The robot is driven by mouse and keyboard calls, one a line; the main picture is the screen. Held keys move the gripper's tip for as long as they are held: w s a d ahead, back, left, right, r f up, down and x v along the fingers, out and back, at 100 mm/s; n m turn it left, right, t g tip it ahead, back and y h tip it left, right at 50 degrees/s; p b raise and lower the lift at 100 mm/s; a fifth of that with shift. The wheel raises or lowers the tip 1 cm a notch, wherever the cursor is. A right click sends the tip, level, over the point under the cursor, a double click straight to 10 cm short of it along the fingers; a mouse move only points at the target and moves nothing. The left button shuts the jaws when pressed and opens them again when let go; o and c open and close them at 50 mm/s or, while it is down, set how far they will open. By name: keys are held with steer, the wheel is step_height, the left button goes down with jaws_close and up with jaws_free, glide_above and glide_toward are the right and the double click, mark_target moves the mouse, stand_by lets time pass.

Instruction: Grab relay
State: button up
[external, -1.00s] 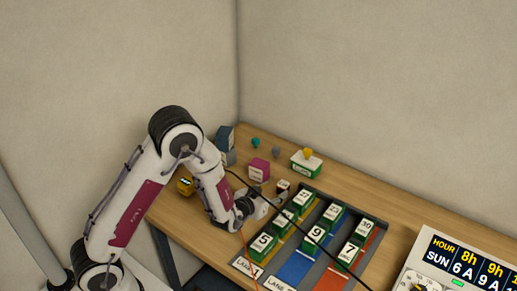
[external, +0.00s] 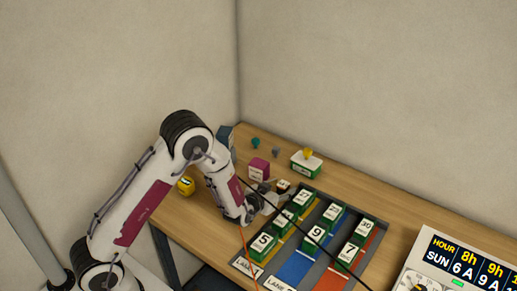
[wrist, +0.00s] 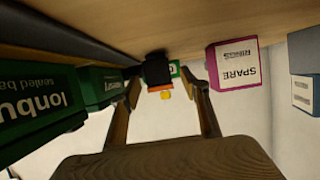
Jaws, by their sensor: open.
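The relay appears to be the small dark block with a pale top (external: 283,185) on the wooden table, just behind the card rack's left end. In the wrist view the dark block (wrist: 157,70) shows between and beyond my fingertips, with an orange strip on it. My gripper (external: 268,195) is low over the table, just left of the block. In the wrist view my gripper (wrist: 161,82) is open, one finger to each side of the block, with nothing held. Whether the fingers reach around it or stop short, I cannot tell.
A magenta SPARE box (external: 259,169) stands close behind; it also shows in the wrist view (wrist: 235,65). Numbered green batteries (external: 263,243) fill the lanes to the right. A green-white box (external: 306,164) stands behind. A yellow object (external: 186,186) sits left.

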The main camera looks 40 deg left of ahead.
mark_target(281, 186)
stand_by(0.3)
steer(key=c, duration=1.2)
steer(key=shift+c, duration=0.2)
steer(key=shift+r, duration=0.15)
steer(key=shift+r, duration=4.9)
